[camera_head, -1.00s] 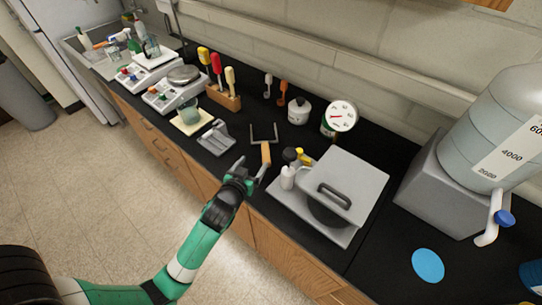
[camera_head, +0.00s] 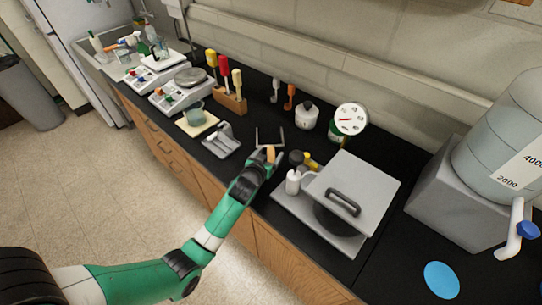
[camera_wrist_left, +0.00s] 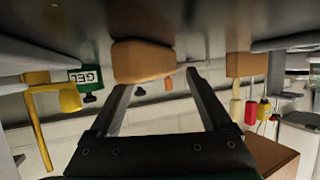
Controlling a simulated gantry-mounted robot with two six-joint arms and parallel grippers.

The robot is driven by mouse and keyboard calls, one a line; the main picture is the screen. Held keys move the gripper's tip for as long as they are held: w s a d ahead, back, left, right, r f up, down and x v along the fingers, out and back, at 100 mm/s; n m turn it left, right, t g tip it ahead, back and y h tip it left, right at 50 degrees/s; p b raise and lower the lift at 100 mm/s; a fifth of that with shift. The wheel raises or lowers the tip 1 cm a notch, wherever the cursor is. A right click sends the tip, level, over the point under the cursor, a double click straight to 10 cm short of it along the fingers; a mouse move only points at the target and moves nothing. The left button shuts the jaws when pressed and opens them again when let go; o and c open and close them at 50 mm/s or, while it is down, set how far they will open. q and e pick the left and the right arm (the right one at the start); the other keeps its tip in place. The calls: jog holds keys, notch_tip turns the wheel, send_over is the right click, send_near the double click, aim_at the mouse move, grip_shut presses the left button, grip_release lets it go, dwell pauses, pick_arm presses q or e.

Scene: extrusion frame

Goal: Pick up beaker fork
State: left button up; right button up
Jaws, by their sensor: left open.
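The beaker fork (camera_head: 269,138) lies on the black counter. Its grey U-shaped prongs point toward the wall and its orange-brown handle points toward the front edge. My left gripper (camera_head: 268,161) is at the handle end and partly hides it. In the left wrist view, which is upside down, the handle (camera_wrist_left: 143,62) appears just ahead of and between the open fingers (camera_wrist_left: 160,82). I cannot tell whether the fingers touch it. My right gripper is not in view.
A grey-lidded box-like device (camera_head: 352,190) with small bottles (camera_head: 293,182) beside it stands right of my gripper. A grey holder (camera_head: 221,141) is on the left. A white pot (camera_head: 307,116) and a round gauge (camera_head: 350,119) stand behind.

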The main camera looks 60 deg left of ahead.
pick_arm(q)
grip_shut()
dwell(0.4)
notch_tip(320, 180, up, 29)
jog(key=p, duration=2.2)
jog(key=s+d+f+b, duration=0.1)
jog(key=f+b, duration=0.3)
jog(key=f, duration=0.5)
jog(key=s+d+f+b, duration=0.1)
jog(key=s+f+b, duration=0.1)
jog(key=f+b, duration=0.3)
jog(key=s+d+f+b, duration=0.1)
jog(key=f+b, duration=0.4)
jog(key=f, duration=0.8)
jog(key=shift+s+d+f, duration=0.1)
jog(key=shift+s+f, duration=0.15)
jog(key=shift+s, duration=0.4)
jog(key=shift+f+b, duration=0.6)
jog(key=shift+f, duration=0.1)
